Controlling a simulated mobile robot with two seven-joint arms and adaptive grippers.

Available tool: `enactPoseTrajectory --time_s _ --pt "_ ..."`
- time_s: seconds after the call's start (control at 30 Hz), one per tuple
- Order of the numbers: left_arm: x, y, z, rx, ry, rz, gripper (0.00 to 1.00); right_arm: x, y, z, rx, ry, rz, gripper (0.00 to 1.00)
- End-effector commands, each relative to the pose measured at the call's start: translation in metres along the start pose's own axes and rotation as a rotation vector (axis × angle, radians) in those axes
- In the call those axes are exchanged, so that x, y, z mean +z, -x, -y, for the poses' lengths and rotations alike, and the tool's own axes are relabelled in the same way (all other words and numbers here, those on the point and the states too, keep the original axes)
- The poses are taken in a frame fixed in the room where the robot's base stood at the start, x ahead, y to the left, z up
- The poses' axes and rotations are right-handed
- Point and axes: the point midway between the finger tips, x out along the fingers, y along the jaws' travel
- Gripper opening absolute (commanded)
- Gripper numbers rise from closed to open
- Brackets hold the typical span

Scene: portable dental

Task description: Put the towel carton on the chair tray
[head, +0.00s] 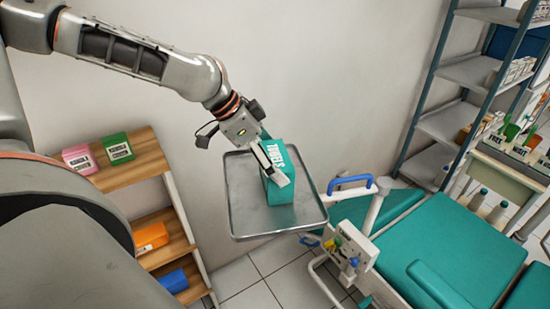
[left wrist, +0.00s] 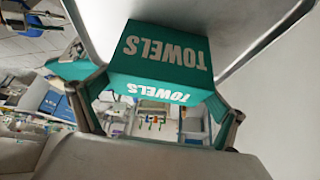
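The teal towel carton (head: 288,193) is over the middle of the grey metal chair tray (head: 246,221) in the head view; I cannot tell for sure whether its base touches the tray. My left gripper (head: 278,168) reaches down onto the carton, a finger lying across its near side. In the left wrist view the carton (left wrist: 160,52) shows "TOWELS" upside down, with the gripper's fingers (left wrist: 163,100) at its two sides, seemingly against it. The tray (left wrist: 240,22) spreads behind the carton there. My right gripper is not in view.
A wooden shelf (head: 130,172) on the left holds pink, green, orange and blue boxes. The teal dental chair (head: 450,250) and its control unit (head: 350,245) stand right of the tray. A metal rack (head: 455,75) stands at the back right. The tray is bare around the carton.

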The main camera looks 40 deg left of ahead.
Motion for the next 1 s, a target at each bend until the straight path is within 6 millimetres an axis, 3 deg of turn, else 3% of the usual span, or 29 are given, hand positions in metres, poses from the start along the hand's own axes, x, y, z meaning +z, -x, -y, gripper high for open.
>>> enactPoseTrajectory --time_s 0.37,0.7,1.0 --pt "-0.003 0.009 0.001 -0.002 0.000 -0.004 1.00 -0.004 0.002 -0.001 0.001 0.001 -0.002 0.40" --pt "-0.005 0.064 0.000 -0.003 0.000 -0.008 1.00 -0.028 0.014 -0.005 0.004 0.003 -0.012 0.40" --pt "-0.004 0.103 0.001 -0.003 0.000 -0.005 1.00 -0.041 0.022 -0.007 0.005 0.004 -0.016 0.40"
